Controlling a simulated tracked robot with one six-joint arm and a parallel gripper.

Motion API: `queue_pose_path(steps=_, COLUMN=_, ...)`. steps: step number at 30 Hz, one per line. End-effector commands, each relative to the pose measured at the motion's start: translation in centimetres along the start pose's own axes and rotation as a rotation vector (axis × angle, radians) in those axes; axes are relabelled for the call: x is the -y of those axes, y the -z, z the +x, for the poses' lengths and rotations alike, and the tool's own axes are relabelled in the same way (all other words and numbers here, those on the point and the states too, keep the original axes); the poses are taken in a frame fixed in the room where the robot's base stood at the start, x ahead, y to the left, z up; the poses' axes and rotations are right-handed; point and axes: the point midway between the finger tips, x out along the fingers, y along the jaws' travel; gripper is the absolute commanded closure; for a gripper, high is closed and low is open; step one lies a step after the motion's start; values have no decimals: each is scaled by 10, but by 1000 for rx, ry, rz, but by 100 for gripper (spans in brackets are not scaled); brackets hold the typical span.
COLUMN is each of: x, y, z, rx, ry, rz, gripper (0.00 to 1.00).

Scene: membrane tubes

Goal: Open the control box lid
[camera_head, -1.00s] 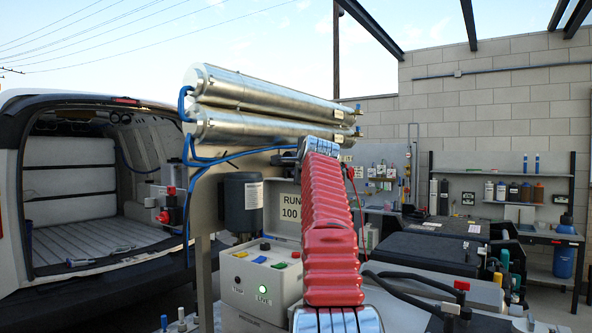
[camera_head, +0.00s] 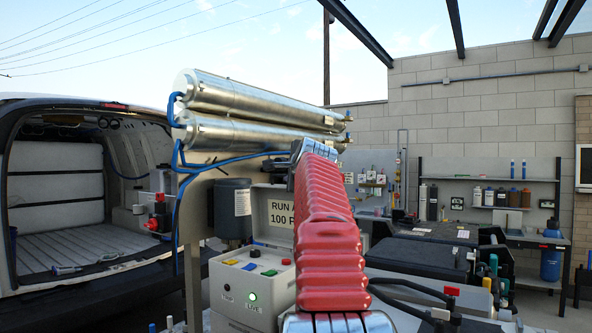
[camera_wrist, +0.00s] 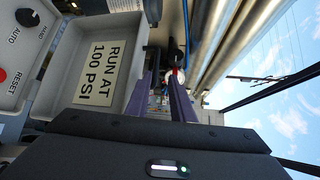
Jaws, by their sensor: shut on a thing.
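The control box (camera_head: 242,290) is a light grey case with coloured buttons and a lit green lamp, low in the middle of the head view. Its lid (camera_head: 262,230) stands up behind the buttons, with its inner face and the "RUN AT 100 PSI" label showing. In the wrist view the lid (camera_wrist: 122,20) is at the left, and the panel with the red RESET button is at the far left. My gripper (camera_wrist: 166,92) is at the lid's outer edge and shut on it; the contact is partly hidden. In the head view my red arm hides the gripper.
Two steel tubes (camera_head: 250,100) with blue hoses lie above and behind the box. A dark cylinder (camera_head: 233,205) stands close behind the lid. An open van (camera_head: 75,200) is at the left. Dark cases (camera_head: 425,258) and a workbench (camera_head: 515,232) are at the right.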

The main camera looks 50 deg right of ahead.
Motion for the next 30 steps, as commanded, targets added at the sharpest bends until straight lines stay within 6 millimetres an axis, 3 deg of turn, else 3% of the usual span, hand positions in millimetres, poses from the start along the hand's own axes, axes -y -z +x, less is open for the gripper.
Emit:
queue_pose_path(steps=2, x=8, y=2, z=-14, rx=-5, ry=16, rz=-3, gripper=85)
queue_pose_path(steps=21, x=2, y=0, z=-78, rx=0, ry=5, rz=-1, gripper=85)
queue_pose_path(steps=30, x=0, y=0, z=-87, rx=1, ry=4, rz=-1, gripper=85)
